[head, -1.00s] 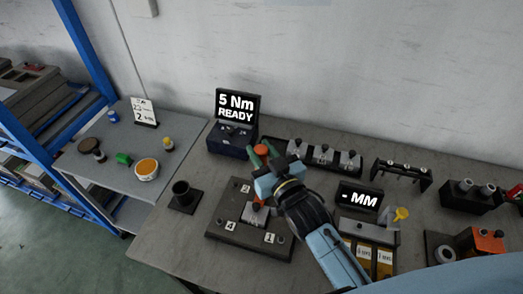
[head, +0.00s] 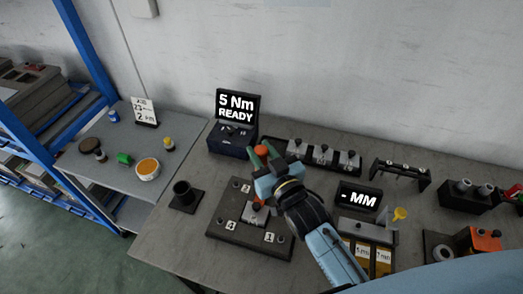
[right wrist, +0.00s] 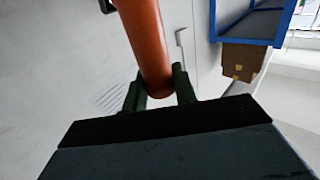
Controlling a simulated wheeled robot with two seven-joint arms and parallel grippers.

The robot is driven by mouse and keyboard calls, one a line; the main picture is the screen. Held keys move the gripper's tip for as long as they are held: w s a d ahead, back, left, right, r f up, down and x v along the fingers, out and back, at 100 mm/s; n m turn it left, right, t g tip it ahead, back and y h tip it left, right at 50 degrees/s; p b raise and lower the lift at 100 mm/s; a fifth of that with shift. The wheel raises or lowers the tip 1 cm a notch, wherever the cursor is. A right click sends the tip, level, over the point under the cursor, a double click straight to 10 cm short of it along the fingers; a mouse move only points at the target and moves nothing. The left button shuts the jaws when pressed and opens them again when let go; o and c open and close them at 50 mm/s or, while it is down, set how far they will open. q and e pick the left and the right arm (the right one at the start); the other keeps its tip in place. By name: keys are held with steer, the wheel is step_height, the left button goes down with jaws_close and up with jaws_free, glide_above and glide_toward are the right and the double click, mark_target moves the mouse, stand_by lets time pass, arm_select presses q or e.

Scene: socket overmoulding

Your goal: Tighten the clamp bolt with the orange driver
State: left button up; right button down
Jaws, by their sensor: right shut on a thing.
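My right gripper (head: 263,158) is shut on the orange driver (head: 262,149), whose rounded orange end shows between the green fingers in the head view. In the right wrist view the driver's orange handle (right wrist: 147,40) passes between the two dark fingers (right wrist: 160,92). Below the gripper lies a dark fixture plate (head: 222,236) with number labels and corner bolts. A grey block (head: 256,217) sits in its middle, partly covered by my wrist. I cannot tell whether the driver touches a bolt. My left gripper is not in view.
A dark blue box with a "5 Nm READY" screen (head: 237,106) stands behind the plate. A black cup (head: 182,194) is to the left. A tray with several metal parts (head: 322,157), an "MM" display (head: 359,199) and a black rack (head: 403,169) stand to the right.

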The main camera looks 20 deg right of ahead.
steer(key=shift+f+b, duration=0.65)
steer(key=shift+f, duration=0.25)
stand_by(1.1)
steer(key=shift+s+f, duration=0.1)
steer(key=shift+f, duration=0.55)
stand_by(1.2)
steer(key=shift+r, duration=0.1)
steer(key=shift+r+p, duration=2.45)
steer(key=shift+r, duration=0.3)
